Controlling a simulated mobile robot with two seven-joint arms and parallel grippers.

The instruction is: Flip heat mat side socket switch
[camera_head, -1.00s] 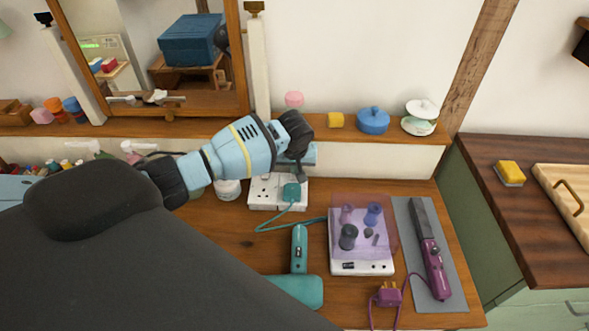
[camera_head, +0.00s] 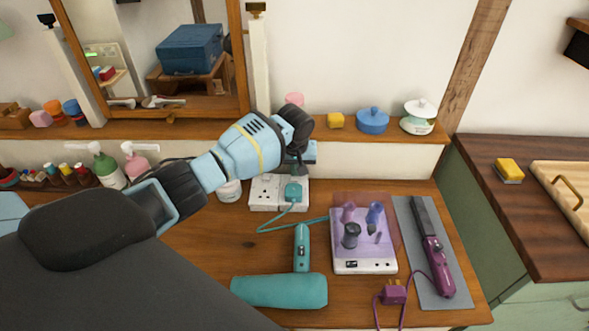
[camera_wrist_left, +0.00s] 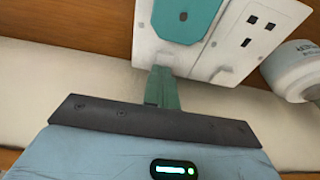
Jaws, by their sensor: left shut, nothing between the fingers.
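The white double socket (camera_head: 264,190) lies at the back of the wooden dressing table. A teal plug (camera_head: 293,191) sits in its right-hand outlet; the left-hand outlet is empty. My left gripper (camera_head: 301,170) is shut and empty, just behind the plug at the socket's back edge. In the left wrist view, the shut fingertips (camera_wrist_left: 162,76) are at a small rocker switch on the plug's side, partly hidden, seemingly touching or very close. The other rocker switch (camera_wrist_left: 222,74) is clear. The grey mat (camera_head: 425,288) lies at the right under a purple styling iron (camera_head: 432,255). My right gripper is out of view.
A teal hair dryer (camera_head: 280,290) with a cord, a purple tray of rollers (camera_head: 362,262) and a loose purple plug (camera_head: 394,292) lie in front. A ledge with pots, including a blue one (camera_head: 373,121), runs behind. A white jar (camera_head: 228,190) stands left of the socket.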

